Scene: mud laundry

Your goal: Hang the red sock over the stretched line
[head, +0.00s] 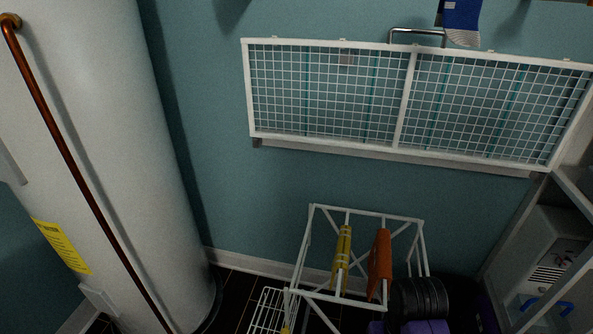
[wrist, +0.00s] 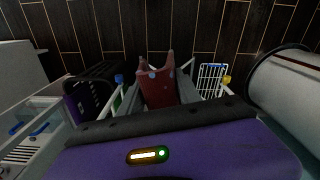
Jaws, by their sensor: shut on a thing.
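In the wrist view a dark red piece of cloth, which I take to be the red sock (wrist: 157,92), shows at the middle, just beyond my purple housing. My gripper (wrist: 157,62) is shut on it; the exact grip is hard to make out in the dim picture. I cannot pick out my gripper in the head view. The stretched line itself is not visible in either view.
A white folding rack (head: 318,207) stands on the floor with a yellow striped cloth (head: 342,258) and an orange-red cloth (head: 380,262). A white wire-mesh panel (head: 402,100) is on the wall. A white boiler (head: 110,130) stands left, shelving (head: 575,190) right.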

